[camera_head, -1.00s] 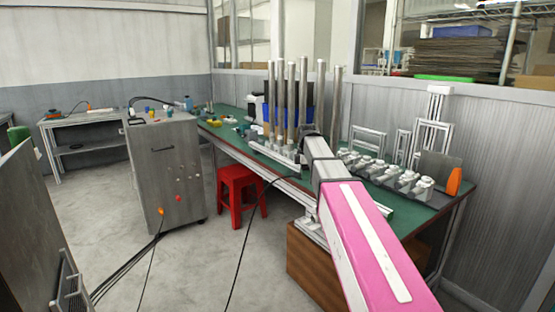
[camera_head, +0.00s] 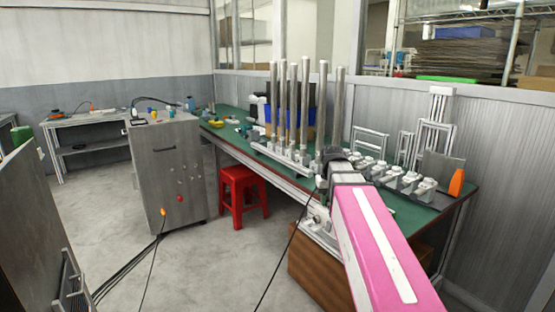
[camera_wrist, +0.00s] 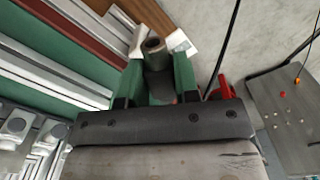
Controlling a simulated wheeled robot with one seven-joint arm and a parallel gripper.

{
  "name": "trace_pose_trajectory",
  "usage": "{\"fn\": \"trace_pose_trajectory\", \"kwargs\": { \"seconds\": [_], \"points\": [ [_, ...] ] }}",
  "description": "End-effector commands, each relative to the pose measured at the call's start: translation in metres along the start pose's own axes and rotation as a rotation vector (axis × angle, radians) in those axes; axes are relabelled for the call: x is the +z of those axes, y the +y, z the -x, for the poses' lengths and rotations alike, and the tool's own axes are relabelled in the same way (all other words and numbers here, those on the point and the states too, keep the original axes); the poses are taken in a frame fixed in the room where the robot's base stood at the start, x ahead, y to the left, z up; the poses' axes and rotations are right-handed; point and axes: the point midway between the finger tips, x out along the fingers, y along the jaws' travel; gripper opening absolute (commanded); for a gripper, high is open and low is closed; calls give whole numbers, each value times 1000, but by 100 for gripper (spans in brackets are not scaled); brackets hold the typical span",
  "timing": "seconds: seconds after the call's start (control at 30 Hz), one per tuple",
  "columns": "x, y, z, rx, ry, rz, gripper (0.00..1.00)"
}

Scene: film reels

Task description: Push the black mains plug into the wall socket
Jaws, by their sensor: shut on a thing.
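My gripper (camera_wrist: 158,72) shows in the wrist view with its two green fingers closed on a dark grey-black piece with a round end, which I take to be the black mains plug (camera_wrist: 156,53). A black cable (camera_wrist: 226,48) runs beside the fingers; where it joins the plug is hidden. In the head view my pink arm reaches over the green workbench (camera_head: 225,148), and the cable (camera_head: 285,245) hangs from its end to the floor. The plug and fingertips are hidden there. I cannot make out a wall socket in either view.
Upright metal tubes (camera_head: 293,100) and a row of metal fittings (camera_head: 400,178) stand on the bench. A red stool (camera_head: 240,188) and a brown box (camera_head: 318,275) are below. A grey cabinet (camera_head: 168,180) with cables stands left. Open floor lies between.

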Motion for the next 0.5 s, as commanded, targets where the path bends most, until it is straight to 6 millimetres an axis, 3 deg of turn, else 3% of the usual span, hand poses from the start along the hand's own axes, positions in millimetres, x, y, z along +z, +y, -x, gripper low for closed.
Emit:
{"fn": "trace_pose_trajectory", "kwargs": {
  "seconds": [0.23,0.5],
  "points": [
    [-3,0,1,0,0,0,1],
    [-44,-12,10,0,1,388,1]
  ]
}}
